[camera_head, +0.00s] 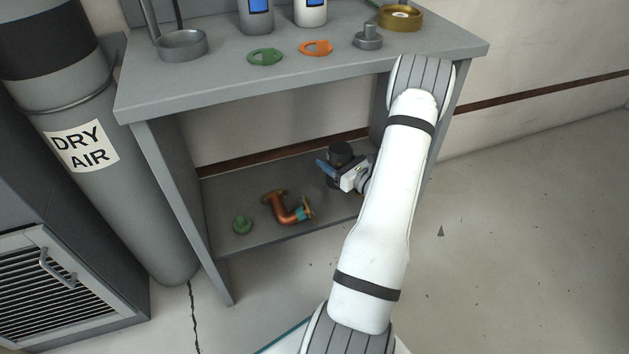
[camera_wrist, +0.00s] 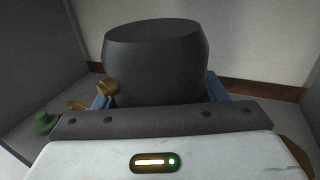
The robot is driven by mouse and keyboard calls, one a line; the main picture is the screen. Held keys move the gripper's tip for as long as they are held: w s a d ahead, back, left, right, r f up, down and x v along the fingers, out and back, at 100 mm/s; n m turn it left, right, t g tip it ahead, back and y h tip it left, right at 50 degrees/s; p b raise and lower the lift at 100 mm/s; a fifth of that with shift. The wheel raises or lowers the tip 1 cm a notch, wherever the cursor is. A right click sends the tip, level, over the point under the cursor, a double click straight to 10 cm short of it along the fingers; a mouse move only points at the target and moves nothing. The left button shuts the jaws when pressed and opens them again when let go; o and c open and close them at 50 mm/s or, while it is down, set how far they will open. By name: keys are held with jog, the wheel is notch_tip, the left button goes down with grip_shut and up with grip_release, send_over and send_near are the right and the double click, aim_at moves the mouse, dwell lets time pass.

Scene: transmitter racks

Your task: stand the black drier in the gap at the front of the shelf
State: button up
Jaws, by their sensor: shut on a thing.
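The black drier (camera_head: 341,151) is a dark cylinder, upright, at the right part of the lower shelf (camera_head: 240,187). In the wrist view the drier (camera_wrist: 155,60) fills the upper middle, with its bevelled top showing. My gripper (camera_head: 331,172) is shut on the drier, with blue fingers at its sides. The wrist view shows the gripper (camera_wrist: 168,102) from behind, hiding the drier's lower part. I cannot tell whether its base touches the shelf. The front strip of shelf right of the copper elbow (camera_head: 284,207) shows bare, partly hidden by my arm.
A green knobbed piece (camera_head: 242,224) sits left of the copper elbow. The bench top (camera_head: 215,75) overhangs the shelf and carries several items. A bench leg (camera_head: 183,205) bounds the left side. The grey DRY AIR cylinder (camera_head: 140,210) stands further left.

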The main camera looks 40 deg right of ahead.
notch_tip(320, 180, down, 8)
jog(key=b, duration=0.3)
jog(key=shift+a, duration=0.1)
jog(key=shift+f, duration=0.2)
jog(key=o, duration=1.4)
